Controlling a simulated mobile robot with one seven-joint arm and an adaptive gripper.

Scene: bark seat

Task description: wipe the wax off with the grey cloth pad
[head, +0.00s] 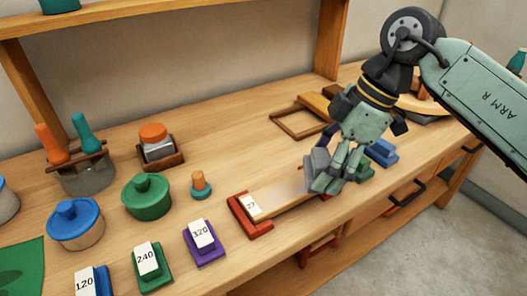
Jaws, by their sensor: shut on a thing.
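My gripper (328,184) is shut on a grey cloth pad (318,163), which stands tilted up between the fingers. It is over the right part of a pale wooden board (275,200), which lies in a red holder (241,217) with a white label at its left end. A faint whitish patch, perhaps wax, shows on the board just left of the pad. My fingers hide the board's right end. I cannot tell whether the pad touches the board.
Labelled blocks in blue, green (152,273) and purple (205,246) line the front edge. Behind them stand a blue-lidded jar (76,225), a green pot (147,197) and a small orange-knobbed item (200,186). A blue block (382,152) and wooden frames (297,122) lie near my gripper.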

